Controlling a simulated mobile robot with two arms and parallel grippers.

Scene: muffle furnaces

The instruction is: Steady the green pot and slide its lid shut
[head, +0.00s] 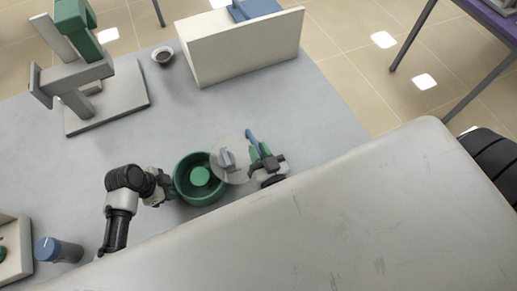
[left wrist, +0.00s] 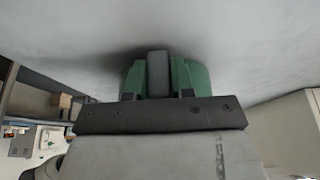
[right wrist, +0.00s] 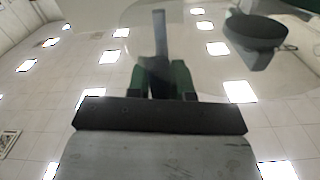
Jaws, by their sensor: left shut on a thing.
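The green pot (head: 182,185) stands open on the grey table, with a lighter green round piece inside. The pale, see-through lid (head: 235,176) with a grey knob (head: 226,158) lies to its right, overlapping its right rim; the lid also shows in the right wrist view (right wrist: 205,75). My left gripper (head: 166,186) is shut on the pot's left side; the left wrist view shows a grey bar (left wrist: 158,75) between its fingers. My right gripper (head: 262,157) is right of the lid, with a blue-grey bar (head: 251,138) between its green fingers. Whether it grips that bar is unclear.
A cream box (head: 243,50) and a small bowl (head: 163,56) stand at the back. A green-and-grey stand (head: 72,85) is at back left. A blue-capped jar (head: 60,251) is at lower left.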

